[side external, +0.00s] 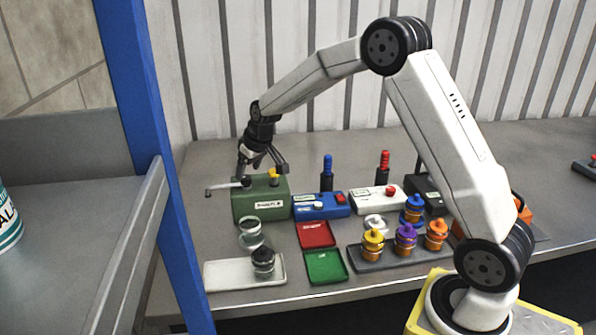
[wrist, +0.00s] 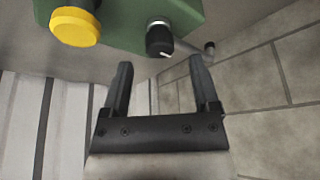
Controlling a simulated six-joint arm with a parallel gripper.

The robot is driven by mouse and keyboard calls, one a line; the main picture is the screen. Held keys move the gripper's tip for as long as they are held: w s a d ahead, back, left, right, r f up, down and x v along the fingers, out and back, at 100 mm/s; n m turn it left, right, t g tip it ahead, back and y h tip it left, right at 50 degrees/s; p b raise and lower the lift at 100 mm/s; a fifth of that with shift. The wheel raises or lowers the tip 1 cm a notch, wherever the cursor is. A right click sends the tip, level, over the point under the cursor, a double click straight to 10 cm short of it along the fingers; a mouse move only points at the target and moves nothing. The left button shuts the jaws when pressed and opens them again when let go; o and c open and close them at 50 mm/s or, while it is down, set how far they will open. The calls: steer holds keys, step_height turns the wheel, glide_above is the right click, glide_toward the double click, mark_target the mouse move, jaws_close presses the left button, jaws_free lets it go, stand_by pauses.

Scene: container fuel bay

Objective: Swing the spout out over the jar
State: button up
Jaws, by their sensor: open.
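A green dispenser box (side external: 258,205) stands at the left of the bench, with a yellow button (wrist: 75,26) and a black knob (wrist: 159,40) on it. The thin grey spout (side external: 222,188) sticks out to the left of the box in the side view; its end also shows in the wrist view (wrist: 209,47). An open clear jar (side external: 248,241) stands in front of the box, and the spout's end is left of it, not over it. My gripper (side external: 264,170) is open and empty above the box. In the wrist view its fingertips (wrist: 160,66) point toward the knob; contact cannot be told.
A white tray (side external: 220,275) holds a black-topped jar (side external: 263,262). Red (side external: 316,235) and green (side external: 325,267) trays lie to the right. A dark rack (side external: 375,262) holds several coloured-lid jars. A blue box (side external: 320,206) stands beside the green one. A blue post (side external: 150,140) rises at left.

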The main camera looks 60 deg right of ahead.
mark_target(228, 187)
steer(key=shift+x, duration=1.5)
jaws_close()
stand_by(0.4)
